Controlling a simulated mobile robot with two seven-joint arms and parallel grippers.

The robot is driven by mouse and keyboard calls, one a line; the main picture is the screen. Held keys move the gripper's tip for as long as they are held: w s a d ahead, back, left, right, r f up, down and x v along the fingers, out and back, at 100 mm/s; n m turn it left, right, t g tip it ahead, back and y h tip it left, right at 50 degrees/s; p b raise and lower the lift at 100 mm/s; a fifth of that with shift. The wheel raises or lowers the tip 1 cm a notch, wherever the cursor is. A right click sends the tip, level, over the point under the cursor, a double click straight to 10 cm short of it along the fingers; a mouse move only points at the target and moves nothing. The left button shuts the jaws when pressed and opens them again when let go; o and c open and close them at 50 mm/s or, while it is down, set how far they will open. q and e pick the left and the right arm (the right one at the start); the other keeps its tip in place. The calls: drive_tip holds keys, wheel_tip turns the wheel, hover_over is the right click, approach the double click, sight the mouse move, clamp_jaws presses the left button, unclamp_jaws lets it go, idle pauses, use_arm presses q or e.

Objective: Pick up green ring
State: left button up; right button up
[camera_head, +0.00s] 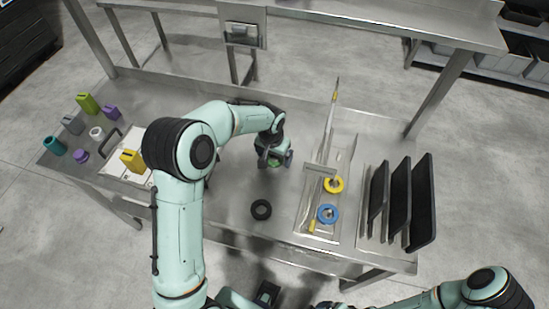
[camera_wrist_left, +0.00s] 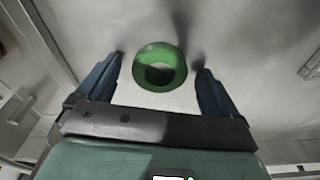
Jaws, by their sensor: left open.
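The green ring (camera_wrist_left: 160,67) lies flat on the steel table (camera_wrist_left: 240,40) in the left wrist view, with a dark hole in its middle. My left gripper (camera_wrist_left: 158,65) is open, and its two dark blue fingers stand apart on either side of the ring. In the head view my left gripper (camera_head: 274,160) points down over the middle of the table. There the ring is mostly hidden, with only a little green (camera_head: 274,164) showing at the gripper. My right arm shows at the lower right of the head view; its gripper cannot be made out.
A black ring (camera_head: 261,210) lies in front of the left gripper. To the right, a metal tray (camera_head: 345,165) bears a yellow ring (camera_head: 333,184) and a blue ring (camera_head: 327,214). Black trays (camera_head: 399,205) stand at the right end. Several coloured parts and a yellow block (camera_head: 131,160) are at the left.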

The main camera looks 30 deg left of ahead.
use_arm(q)
drive_tip(key=c, duration=1.1)
wheel_tip(320, 180, up, 20)
drive_tip(key=shift+r+p, duration=0.1)
drive_tip(key=shift+p, duration=0.95)
use_arm(e)
drive_tip(key=r, duration=0.1)
drive_tip(key=w+r, duration=0.1)
drive_tip(key=shift+w+r, duration=0.15)
drive_tip(key=shift+r, duration=0.15)
